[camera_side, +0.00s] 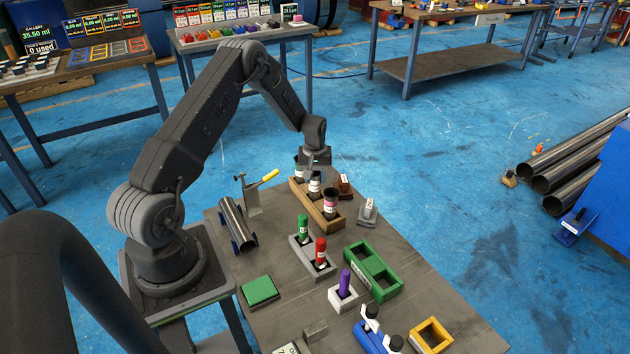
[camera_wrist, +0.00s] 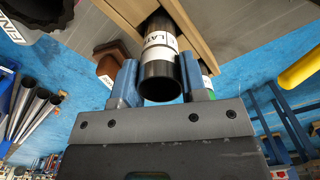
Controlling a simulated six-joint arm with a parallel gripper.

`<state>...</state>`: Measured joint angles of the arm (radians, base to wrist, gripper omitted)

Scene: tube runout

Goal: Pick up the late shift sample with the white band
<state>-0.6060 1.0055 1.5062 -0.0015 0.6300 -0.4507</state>
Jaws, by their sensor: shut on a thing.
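The sample tube with the white band (camera_wrist: 160,42) is dark, with an open round mouth, and part of its lettering, "LAT", is readable in the wrist view. My gripper (camera_wrist: 160,76) has its two blue fingers on either side of this tube and is shut on it near the mouth. The tube's far end goes into the wooden rack (camera_wrist: 187,12), and how deep is hidden. The tube with a pinkish band (camera_side: 330,202) stands at the rack's near end.
A small brown block with a label (camera_side: 344,186) and a grey labelled holder (camera_side: 367,212) stand right of the rack. A grey rack (camera_side: 303,256) with green and red tubes is nearer.

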